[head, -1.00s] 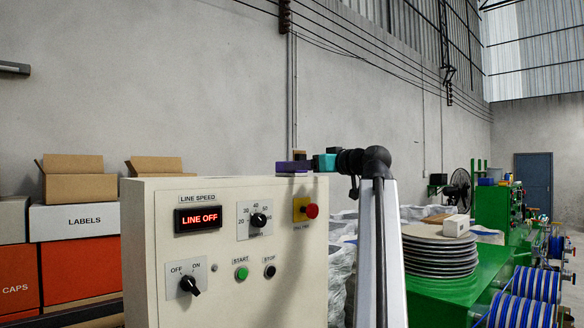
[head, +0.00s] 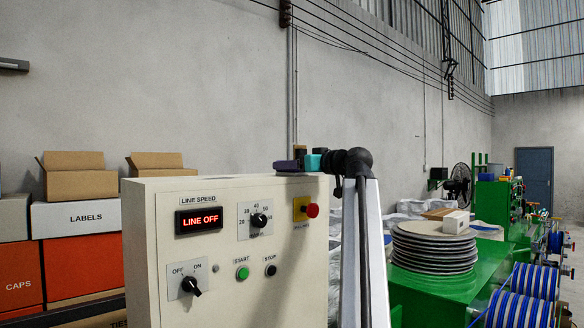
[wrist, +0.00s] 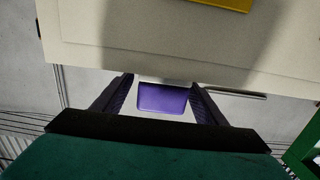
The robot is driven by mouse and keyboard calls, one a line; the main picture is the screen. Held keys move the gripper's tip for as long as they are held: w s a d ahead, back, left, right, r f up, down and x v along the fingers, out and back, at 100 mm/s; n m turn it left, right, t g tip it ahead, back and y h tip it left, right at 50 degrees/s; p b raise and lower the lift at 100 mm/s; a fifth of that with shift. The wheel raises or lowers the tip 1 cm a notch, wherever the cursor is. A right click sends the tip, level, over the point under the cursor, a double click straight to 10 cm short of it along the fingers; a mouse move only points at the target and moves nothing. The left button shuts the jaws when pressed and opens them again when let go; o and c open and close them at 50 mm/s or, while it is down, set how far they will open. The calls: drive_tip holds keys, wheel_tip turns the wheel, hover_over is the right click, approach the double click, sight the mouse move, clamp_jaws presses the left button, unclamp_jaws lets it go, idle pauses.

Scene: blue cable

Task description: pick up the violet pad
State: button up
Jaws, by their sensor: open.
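The violet pad (wrist: 163,98) shows in the wrist view as a small flat rounded rectangle between my two dark purple fingers, close to the edge of the cream cabinet. My gripper (wrist: 163,83) is open, with one finger on each side of the pad and light gaps between. I cannot tell how far the pad lies beyond the fingertips. In the head view my gripper (head: 287,165) is small and dark purple, just above the cabinet's top edge, with a teal part behind it. The pad cannot be told apart from the fingers there.
The cream control cabinet (head: 228,250) reads LINE OFF and carries a red stop button (head: 312,210) on a yellow plate. Cardboard boxes (head: 72,174) stand at the left. A stack of grey discs (head: 433,248) and a green machine (head: 410,295) stand at the right.

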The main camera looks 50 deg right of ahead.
drive_tip(key=w, duration=0.1)
drive_tip(key=w+p, duration=0.1)
drive_tip(key=shift+w+r+p, duration=0.25)
drive_tip(key=shift+w+p, duration=0.05)
drive_tip(key=shift+w, duration=0.1)
drive_tip(key=shift+w+f, duration=0.2)
drive_tip(key=shift+w, duration=0.45)
drive_tip(key=c, duration=1.2)
drive_tip(key=shift+d+r, duration=0.1)
drive_tip(key=shift+r+b, duration=1)
drive_tip(key=shift+r, duration=0.65)
drive_tip(key=s+a+r+b, duration=0.1)
drive_tip(key=s+b, duration=0.4)
drive_tip(key=s, duration=1.1)
drive_tip(key=shift+a+r, duration=0.25)
drive_tip(key=shift+a, duration=0.15)
